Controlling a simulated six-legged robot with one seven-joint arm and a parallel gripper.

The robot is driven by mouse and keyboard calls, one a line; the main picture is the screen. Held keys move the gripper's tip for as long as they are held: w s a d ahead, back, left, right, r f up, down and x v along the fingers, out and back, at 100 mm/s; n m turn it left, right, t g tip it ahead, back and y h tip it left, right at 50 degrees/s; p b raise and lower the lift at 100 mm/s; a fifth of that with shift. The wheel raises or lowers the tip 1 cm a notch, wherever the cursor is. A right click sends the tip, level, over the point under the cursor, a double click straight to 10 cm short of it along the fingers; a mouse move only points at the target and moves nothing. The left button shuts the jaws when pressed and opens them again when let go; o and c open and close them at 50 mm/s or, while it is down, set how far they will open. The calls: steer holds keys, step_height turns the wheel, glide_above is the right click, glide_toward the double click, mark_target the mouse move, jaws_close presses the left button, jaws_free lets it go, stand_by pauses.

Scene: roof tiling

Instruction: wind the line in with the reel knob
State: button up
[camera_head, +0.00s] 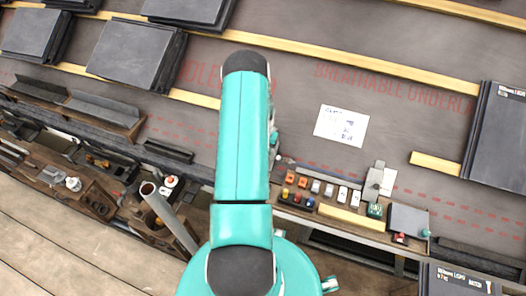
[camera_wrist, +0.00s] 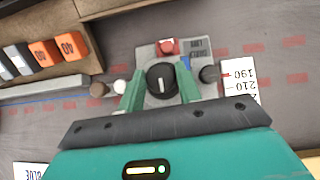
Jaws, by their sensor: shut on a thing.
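In the wrist view my gripper (camera_wrist: 162,78) has its two green fingers on either side of a round black knob (camera_wrist: 162,82) with a white pointer line, and is shut on it. The knob sits on a grey plate (camera_wrist: 149,54), with a red button (camera_wrist: 168,46) above it. A dark round cap (camera_wrist: 209,74) is at the plate's right, and a white one (camera_wrist: 119,87) and a brown one (camera_wrist: 98,89) are at its left. No line can be made out.
A number strip (camera_wrist: 239,80) lies right of the plate. A wooden tray (camera_wrist: 88,66) with orange and pale blocks is at left. In the head view, slate stacks (camera_head: 136,55) and battens (camera_head: 350,67) cover the roof, around a white sheet (camera_head: 340,125).

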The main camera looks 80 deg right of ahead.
stand_by(0.5)
steer(key=o, duration=1)
steer(key=shift+c, duration=0.2)
step_height(320, 180, up, 14)
steer(key=d, duration=0.1)
steer(key=shift+d+f, duration=0.15)
steer(key=shift+d, duration=0.2)
steer(key=shift+w, duration=0.1)
